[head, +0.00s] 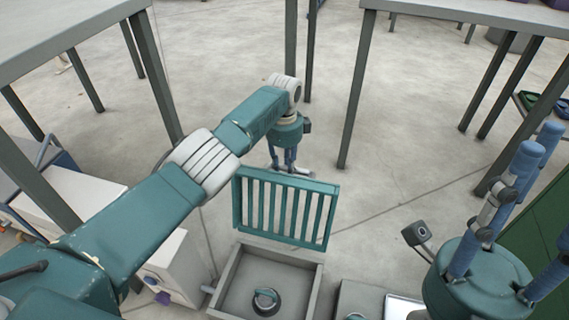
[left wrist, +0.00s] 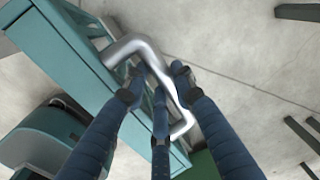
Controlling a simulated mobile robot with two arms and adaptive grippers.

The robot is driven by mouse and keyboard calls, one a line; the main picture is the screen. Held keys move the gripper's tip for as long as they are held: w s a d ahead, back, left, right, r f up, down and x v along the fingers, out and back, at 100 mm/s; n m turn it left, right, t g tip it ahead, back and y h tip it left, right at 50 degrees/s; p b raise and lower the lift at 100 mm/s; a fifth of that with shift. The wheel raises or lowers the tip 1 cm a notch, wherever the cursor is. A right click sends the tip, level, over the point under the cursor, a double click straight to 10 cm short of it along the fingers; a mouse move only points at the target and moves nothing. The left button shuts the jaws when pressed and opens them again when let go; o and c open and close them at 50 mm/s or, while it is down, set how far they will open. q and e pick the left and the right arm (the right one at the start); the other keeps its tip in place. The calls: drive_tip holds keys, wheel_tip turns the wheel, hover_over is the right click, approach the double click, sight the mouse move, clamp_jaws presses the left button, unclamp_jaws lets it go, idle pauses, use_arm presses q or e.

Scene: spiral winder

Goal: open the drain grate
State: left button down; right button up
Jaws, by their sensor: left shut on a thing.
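The drain grate (head: 285,210) is a teal slatted frame. It stands raised, steeply tilted, at the far edge of a grey square basin (head: 228,285), whose inside is exposed. My left gripper (head: 290,168) is at the grate's upper edge, its fingers shut on the silver handle. In the left wrist view, the bent metal handle (left wrist: 135,47) passes between the blue fingers, and the grate's teal frame (left wrist: 55,65) lies to the left. My right gripper (head: 535,155) is apart from the grate at the right, its blue fingers spread and empty.
A dark round fitting (head: 266,301) sits inside the basin. Grey tables with dark legs stand at the upper left (head: 50,35) and upper right (head: 480,12). A white box (head: 175,270) stands left of the basin. Concrete floor (head: 390,190) is clear right of the grate.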

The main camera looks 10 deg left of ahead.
use_arm(q)
drive_tip(key=shift+w+a+r+t, duration=0.1)
drive_tip(key=shift+w+r+t, duration=0.1)
drive_tip(key=shift+w, duration=0.25)
drive_tip(key=shift+w+r+t, duration=0.1)
drive_tip(key=shift+w+r, duration=0.05)
drive_tip(key=shift+w, duration=0.3)
drive_tip(key=c, duration=1.6)
unclamp_jaws()
drive_tip(key=shift+o, duration=1)
drive_tip(key=shift+w+f, duration=0.15)
drive_tip(key=shift+f, duration=0.05)
drive_tip(key=shift+r, duration=0.15)
wheel_tip(320, 180, up, 11)
drive_tip(key=s, duration=0.1)
drive_tip(key=shift+s, duration=0.4)
